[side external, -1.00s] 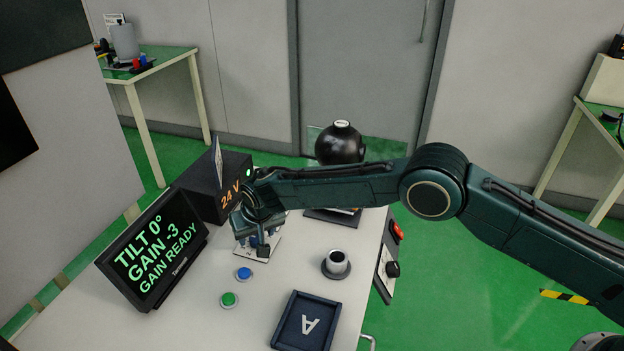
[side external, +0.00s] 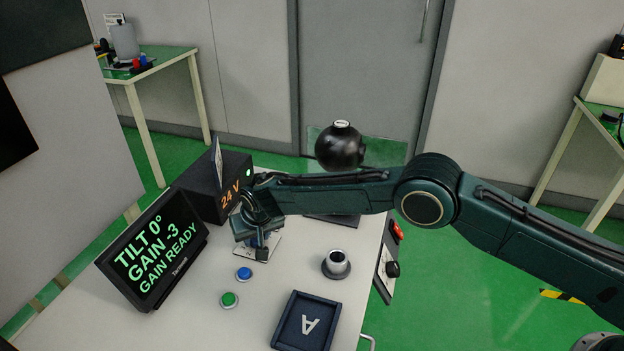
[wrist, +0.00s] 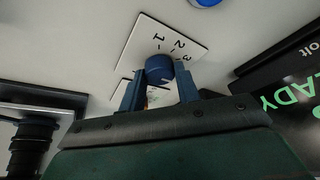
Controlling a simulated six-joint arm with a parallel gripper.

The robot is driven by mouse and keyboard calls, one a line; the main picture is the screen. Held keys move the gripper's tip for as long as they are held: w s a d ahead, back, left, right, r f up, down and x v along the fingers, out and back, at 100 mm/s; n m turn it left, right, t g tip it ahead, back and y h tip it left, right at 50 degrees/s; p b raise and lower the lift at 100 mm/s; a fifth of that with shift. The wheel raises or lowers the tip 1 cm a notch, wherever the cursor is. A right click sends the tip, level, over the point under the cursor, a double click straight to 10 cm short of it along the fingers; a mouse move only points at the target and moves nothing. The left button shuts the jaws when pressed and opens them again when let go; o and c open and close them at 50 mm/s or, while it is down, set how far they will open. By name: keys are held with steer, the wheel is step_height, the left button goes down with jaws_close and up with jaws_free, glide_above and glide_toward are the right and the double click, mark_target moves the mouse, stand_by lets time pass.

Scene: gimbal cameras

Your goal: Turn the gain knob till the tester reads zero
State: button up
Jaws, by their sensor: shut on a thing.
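The gain knob (wrist: 160,68) is a small blue round knob on a white dial plate (wrist: 178,30) marked 1, 2, 3. In the wrist view my gripper (wrist: 160,80) has its two blue fingers on either side of the knob, shut on it. In the side view my gripper (side external: 259,243) points down at the plate, and the arm and gripper hide the knob there. The tester (side external: 155,250) is a dark tilted screen with green text: TILT 0°, GAIN -3, GAIN READY.
A black 24 V box (side external: 212,190) stands behind the tester. A black ball-shaped unit (side external: 339,146) stands at the back.

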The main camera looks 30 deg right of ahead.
steer(key=shift+w+m+h, duration=0.1)
steer(key=shift+m+h, duration=0.7)
steer(key=shift+m, duration=1.1)
steer(key=o, duration=1)
steer(key=shift+a+r, duration=0.1)
steer(key=shift+r, duration=0.1)
steer(key=shift+v, duration=6.75)
